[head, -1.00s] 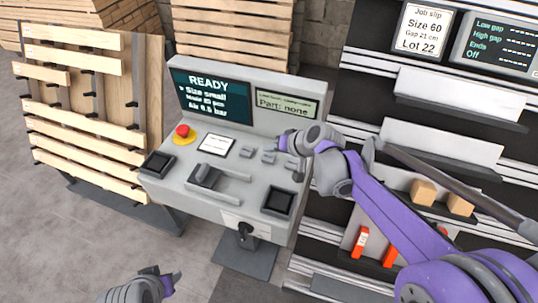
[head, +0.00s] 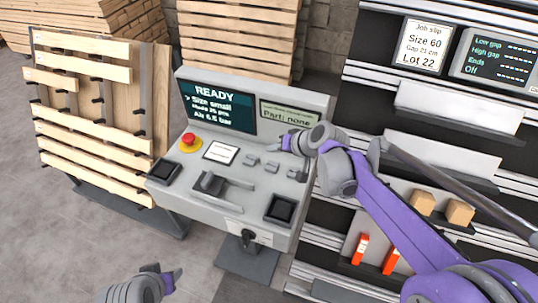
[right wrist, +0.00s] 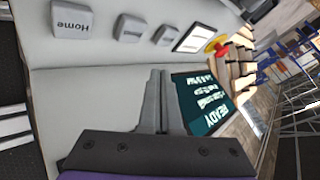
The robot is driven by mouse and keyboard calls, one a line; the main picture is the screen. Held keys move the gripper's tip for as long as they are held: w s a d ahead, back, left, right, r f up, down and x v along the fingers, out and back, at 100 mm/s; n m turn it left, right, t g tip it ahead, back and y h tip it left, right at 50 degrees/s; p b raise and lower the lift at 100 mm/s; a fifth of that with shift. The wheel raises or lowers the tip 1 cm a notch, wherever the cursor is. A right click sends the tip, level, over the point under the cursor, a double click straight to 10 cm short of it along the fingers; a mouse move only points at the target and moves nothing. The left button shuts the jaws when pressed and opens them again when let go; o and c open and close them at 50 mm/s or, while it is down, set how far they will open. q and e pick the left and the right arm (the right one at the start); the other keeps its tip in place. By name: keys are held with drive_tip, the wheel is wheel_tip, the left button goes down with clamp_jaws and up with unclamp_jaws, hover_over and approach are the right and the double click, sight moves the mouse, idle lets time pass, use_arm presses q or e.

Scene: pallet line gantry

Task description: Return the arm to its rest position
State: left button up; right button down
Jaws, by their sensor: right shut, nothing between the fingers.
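My right arm comes in from the right in the head view. Its gripper (head: 290,143) is over the right part of the grey control console (head: 235,208), near the small grey buttons (head: 262,164). In the right wrist view the two fingers of the gripper (right wrist: 159,75) are together with nothing between them. A button marked Home (right wrist: 72,19) shows beyond the fingertips, apart from them. My left gripper (head: 168,280) is at the bottom left of the head view, in front of the console; its fingers are too small to read.
The console screen (head: 217,107) reads READY, and a smaller panel (head: 288,116) reads Part: none. A red stop button (head: 188,139) is on the console's left. Shelves (head: 455,107) with wooden blocks (head: 460,212) stand right. A rack of planks (head: 95,125) stands left. Floor (head: 60,240) is clear at lower left.

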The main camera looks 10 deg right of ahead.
drive_tip(key=s, duration=0.4)
drive_tip(key=s+n+g+h, duration=0.1)
drive_tip(key=s, duration=0.4)
drive_tip(key=s+h+p, duration=0.1)
drive_tip(key=s, duration=0.3)
drive_tip(key=shift+s+a+f+g, duration=0.1)
drive_tip(key=shift+s+a+g, duration=0.15)
drive_tip(key=shift+g, duration=0.05)
drive_tip(key=s+d+f+h, duration=0.1)
drive_tip(key=s+f, duration=0.1)
drive_tip(key=s, duration=0.4)
drive_tip(key=s+d+f+n+h, duration=0.1)
drive_tip(key=s+d, duration=0.1)
drive_tip(key=s, duration=0.4)
drive_tip(key=shift+s+f+n+g+h+p, duration=0.25)
drive_tip(key=shift+f+n+g+h+p, duration=0.05)
drive_tip(key=shift+f+g+h+p, duration=0.1)
